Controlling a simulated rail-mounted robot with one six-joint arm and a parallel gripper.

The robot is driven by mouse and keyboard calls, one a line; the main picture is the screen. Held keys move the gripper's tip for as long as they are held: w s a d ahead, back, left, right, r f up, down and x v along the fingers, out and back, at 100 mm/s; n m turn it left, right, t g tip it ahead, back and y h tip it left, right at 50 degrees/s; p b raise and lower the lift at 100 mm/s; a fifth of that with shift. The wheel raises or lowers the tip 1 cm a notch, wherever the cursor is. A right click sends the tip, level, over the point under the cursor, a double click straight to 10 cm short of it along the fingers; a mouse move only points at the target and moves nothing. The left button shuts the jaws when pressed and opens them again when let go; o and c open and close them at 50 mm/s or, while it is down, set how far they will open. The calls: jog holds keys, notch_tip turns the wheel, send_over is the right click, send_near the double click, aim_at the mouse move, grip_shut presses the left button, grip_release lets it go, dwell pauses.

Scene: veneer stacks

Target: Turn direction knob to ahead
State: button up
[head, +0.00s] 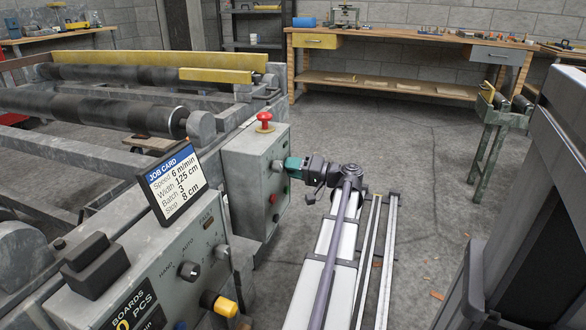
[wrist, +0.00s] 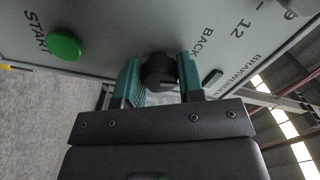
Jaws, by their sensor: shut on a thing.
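The direction knob (wrist: 158,71) is a dark round knob on the grey control panel (wrist: 110,22), with the word BACK printed beside it. My gripper (wrist: 160,78) has its two green fingers on either side of the knob and is shut on it. The knob's pointer and any AHEAD label are hidden or not readable. In the head view my gripper (head: 292,167) reaches from the right to the face of the grey control box (head: 240,180), where its fingers mostly hide the knob.
A green START button (wrist: 64,44) sits near the knob. A red mushroom button (head: 264,118) tops the box. The job card (head: 171,185) and a nearer panel with an AUTO/HAND knob (head: 190,270) stand in front. Open floor (head: 400,160) lies to the right.

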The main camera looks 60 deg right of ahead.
jog(key=m, duration=0.9)
dwell(0.5)
jog(key=o, duration=0.9)
jog(key=s, duration=0.3)
jog(key=s+d, duration=0.1)
jog(key=s, duration=0.6)
jog(key=shift+s+d, duration=0.35)
